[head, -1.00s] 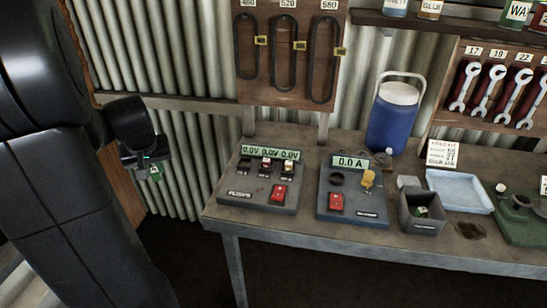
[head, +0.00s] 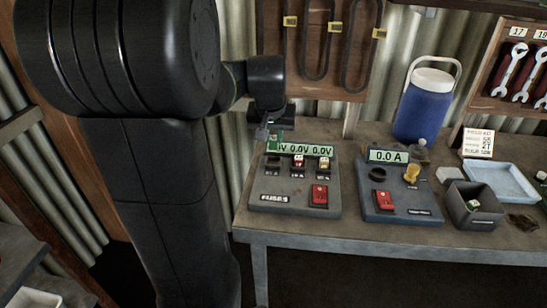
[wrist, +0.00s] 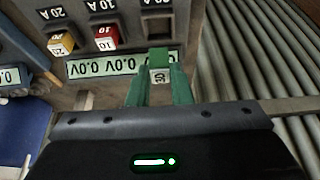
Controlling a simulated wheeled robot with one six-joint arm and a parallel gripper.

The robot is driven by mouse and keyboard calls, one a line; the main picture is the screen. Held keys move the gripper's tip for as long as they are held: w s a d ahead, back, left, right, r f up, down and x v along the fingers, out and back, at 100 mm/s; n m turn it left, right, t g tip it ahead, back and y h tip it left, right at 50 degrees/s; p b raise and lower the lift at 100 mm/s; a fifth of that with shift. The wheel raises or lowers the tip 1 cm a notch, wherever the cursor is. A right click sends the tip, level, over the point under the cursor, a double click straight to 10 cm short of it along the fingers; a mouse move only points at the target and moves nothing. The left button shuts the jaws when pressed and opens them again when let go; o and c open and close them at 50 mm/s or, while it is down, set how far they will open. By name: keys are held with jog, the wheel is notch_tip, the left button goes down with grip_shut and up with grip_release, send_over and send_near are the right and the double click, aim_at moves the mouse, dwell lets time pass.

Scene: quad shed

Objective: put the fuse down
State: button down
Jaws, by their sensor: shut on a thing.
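My gripper (head: 272,133) (wrist: 159,84) is shut on a green fuse (wrist: 158,58) with a pale label that seems to read 30. In the head view the gripper is over the back left of the grey fuse box (head: 268,194), partly covering its leftmost display. In the wrist view the box is upside down, with an empty dark socket (wrist: 158,27) just beyond the fuse. The fuse appears apart from the socket, though the gap is hard to judge. A red fuse (wrist: 106,36) and a yellow fuse (wrist: 61,44) sit in the other sockets.
A second box (head: 408,201) reading 0.0 A stands to the right. Beyond it are a grey bin (head: 466,212) with a small green-and-white thing inside, a pale blue tray (head: 502,180) and a blue jug (head: 424,115). Bare bench (head: 350,228) shows along the front.

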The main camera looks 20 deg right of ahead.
jog(key=shift+f, duration=2.75)
jog(key=shift+f, duration=0.2)
jog(key=c, duration=1.3)
grip_release()
jog(key=shift+r, duration=0.1)
jog(key=shift+a+r, duration=0.1)
jog(key=shift+r, duration=0.4)
jog(key=v, duration=1.1)
jog(key=shift+s, duration=0.15)
